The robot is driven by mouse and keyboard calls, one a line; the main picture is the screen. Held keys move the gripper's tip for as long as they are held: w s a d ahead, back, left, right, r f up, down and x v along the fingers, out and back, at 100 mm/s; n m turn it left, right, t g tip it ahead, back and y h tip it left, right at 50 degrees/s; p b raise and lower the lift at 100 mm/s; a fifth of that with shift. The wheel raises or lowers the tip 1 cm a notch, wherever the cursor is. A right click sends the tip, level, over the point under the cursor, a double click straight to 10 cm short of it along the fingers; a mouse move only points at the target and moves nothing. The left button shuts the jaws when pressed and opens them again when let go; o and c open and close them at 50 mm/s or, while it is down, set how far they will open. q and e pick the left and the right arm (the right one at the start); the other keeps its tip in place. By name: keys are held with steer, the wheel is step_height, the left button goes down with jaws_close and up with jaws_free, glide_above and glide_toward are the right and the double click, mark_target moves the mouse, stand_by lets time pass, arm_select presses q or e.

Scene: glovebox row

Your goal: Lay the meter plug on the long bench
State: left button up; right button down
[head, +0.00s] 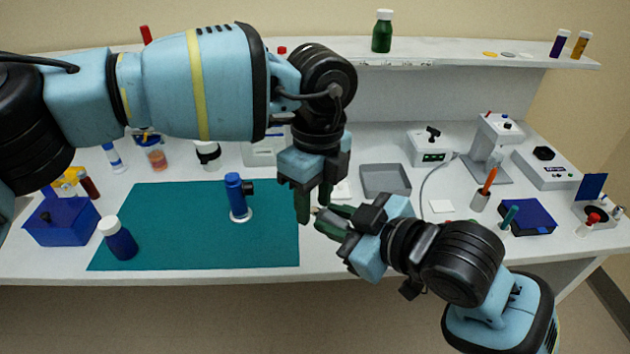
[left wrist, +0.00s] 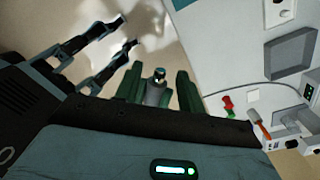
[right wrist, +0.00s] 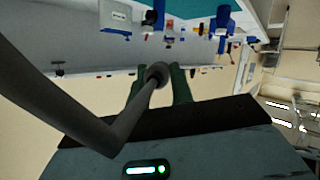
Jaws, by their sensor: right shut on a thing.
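My right gripper (head: 326,219) is shut on the meter plug (right wrist: 157,72), a grey round-ended piece seen between its green fingers in the right wrist view. A grey cable (right wrist: 65,105) bends away from it. The plug is mostly hidden in the head view, held above the front of the long white bench (head: 335,262). My left gripper (head: 314,200) points down close beside the right fingertips, its fingers apart. The left wrist view shows a small dark piece (left wrist: 158,76) between or beyond its fingers; I cannot tell whether they touch it.
The cable (head: 424,190) runs to a white meter box (head: 430,150). A grey tray (head: 385,180) lies behind my right gripper. A teal mat (head: 190,250) carries a blue upright device (head: 237,200) and a white-capped blue bottle (head: 119,240). A red-capped bottle (head: 588,226) stands far right.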

arm_select(q)
steer(key=shift+f, duration=0.2)
jaws_close()
arm_select(e)
steer(key=c, duration=1.1)
jaws_free()
steer(key=shift+c, duration=0.2)
